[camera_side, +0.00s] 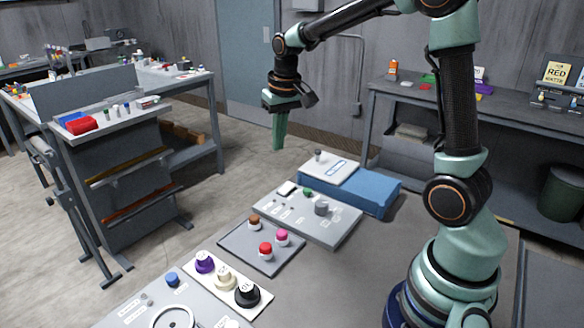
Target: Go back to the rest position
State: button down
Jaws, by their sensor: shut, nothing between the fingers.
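My gripper (280,132) is at the upper middle of the side view, pointing down with its green fingers shut and nothing between them. It hangs in the air, apart from everything on the table. In the picture it appears above and to the left of the blue box (375,190) with the white plate (329,168) on top. My arm reaches from the lower right up and over to the left.
A grey panel (338,232) with small knobs and a dark tray (236,247) with brown, red and pink-capped pots stand below. Purple, cream and black knobs sit on a front panel (200,290). A workbench (212,78) is at left, a shelf bench (410,97) at back right.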

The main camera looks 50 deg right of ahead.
jog(key=s+a+r+n+t, duration=0.2)
jog(key=s+a, duration=0.3)
jog(key=s, duration=0.2)
jog(key=s+a+r+n+t, duration=0.1)
jog(key=s+a+r+n, duration=0.1)
jog(key=s+a, duration=0.2)
jog(key=s, duration=0.3)
jog(key=shift+a+r+t, duration=0.35)
jog(key=shift+r+t, duration=0.05)
